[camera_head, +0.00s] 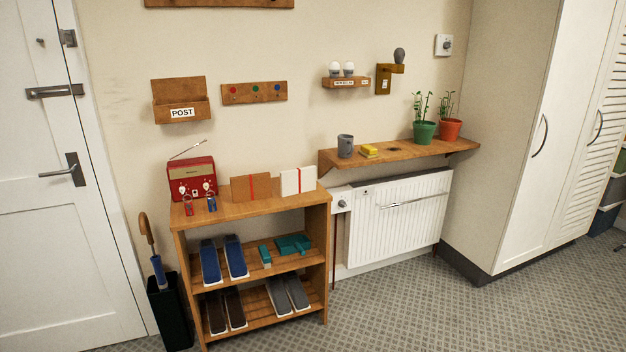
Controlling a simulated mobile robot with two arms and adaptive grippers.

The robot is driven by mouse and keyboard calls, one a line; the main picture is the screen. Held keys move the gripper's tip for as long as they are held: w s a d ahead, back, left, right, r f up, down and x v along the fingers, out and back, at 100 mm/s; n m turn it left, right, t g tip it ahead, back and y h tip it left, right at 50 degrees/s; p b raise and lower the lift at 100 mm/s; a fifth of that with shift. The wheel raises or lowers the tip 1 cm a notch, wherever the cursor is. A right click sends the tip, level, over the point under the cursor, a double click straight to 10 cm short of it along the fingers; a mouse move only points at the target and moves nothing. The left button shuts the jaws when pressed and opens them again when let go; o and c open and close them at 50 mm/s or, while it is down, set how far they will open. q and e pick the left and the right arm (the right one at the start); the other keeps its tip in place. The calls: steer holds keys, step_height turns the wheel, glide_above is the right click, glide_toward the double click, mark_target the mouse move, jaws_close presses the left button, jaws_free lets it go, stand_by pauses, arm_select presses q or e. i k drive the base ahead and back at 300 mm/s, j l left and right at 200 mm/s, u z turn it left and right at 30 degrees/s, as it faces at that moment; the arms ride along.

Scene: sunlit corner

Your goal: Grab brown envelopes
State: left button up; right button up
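One brown envelope (240,189) with a red vertical band stands on the top of the wooden shoe rack (259,211). It is just right of the red radio (184,178). A white envelope (290,182) with a red band stands beside it on the right. A wooden wall holder (165,110) labelled POST hangs above the radio, and no envelope shows in it. Neither of my grippers is in view.
Two small key-like items (211,203) lie in front of the radio. An umbrella stand (171,311) stands at the left. A wall shelf (405,151) at the right holds a grey mug (345,147) and plants. The carpet in front is clear.

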mark_target(256, 186)
steer(key=i+u, duration=0.15)
steer(key=i, duration=0.3)
steer(key=i+l+u, duration=0.2)
steer(key=i, duration=0.25)
steer(key=i+l+u, duration=0.15)
steer(key=i, duration=0.3)
